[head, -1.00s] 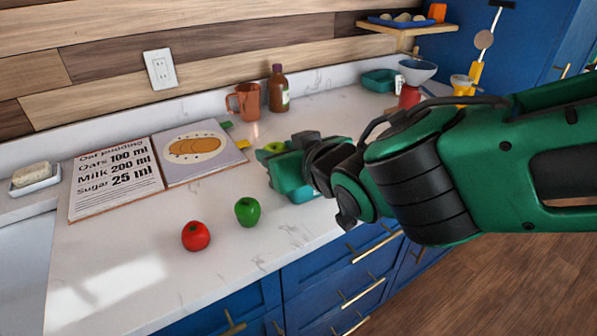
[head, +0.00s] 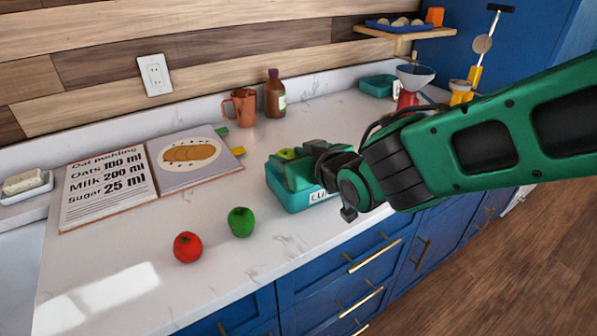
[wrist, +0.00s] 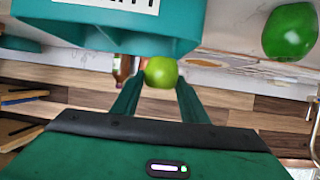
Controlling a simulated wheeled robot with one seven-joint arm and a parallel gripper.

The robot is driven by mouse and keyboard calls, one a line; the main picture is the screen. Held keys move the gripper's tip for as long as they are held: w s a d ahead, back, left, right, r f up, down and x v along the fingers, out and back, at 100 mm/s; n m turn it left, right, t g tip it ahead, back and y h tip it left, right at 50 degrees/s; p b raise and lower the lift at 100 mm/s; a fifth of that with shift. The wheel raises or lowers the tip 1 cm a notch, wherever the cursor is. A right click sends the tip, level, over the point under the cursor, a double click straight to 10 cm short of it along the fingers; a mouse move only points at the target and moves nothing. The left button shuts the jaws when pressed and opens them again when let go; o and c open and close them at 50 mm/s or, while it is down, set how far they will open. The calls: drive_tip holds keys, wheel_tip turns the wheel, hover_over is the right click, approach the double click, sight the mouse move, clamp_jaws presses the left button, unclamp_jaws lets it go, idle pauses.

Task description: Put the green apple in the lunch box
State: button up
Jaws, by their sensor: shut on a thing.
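The yellow-green apple (wrist: 160,72) is between the two fingers of my gripper (wrist: 160,84) in the wrist view. In the head view the apple (head: 285,154) shows only in part at the tip of my gripper (head: 288,156), which is shut on it. The teal lunch box (head: 292,199) stands on the counter, its white label partly visible. My gripper covers much of its top and the inside is hidden. The lunch box (wrist: 100,28) fills the upper left of the wrist view, with the apple at its rim edge; I cannot tell whether the apple is inside the rim.
A green pepper-like item (head: 241,222) and a red round item (head: 188,247) lie left of the box. An open recipe book (head: 107,187), copper mug (head: 241,107) and brown bottle (head: 275,94) are behind. A teal container (head: 378,86) stands farther back. The front left counter is clear.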

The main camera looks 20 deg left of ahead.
drive_tip(key=w+f, duration=0.1)
drive_tip(key=w, duration=0.1)
drive_tip(key=w+f, duration=0.1)
drive_tip(key=w, duration=0.1)
drive_tip(key=shift+f, duration=2.1)
drive_tip(key=o, duration=0.8)
drive_tip(key=shift+d+f, duration=0.1)
drive_tip(key=shift+f, duration=0.05)
drive_tip(key=shift+s, duration=0.1)
drive_tip(key=v, duration=1.2)
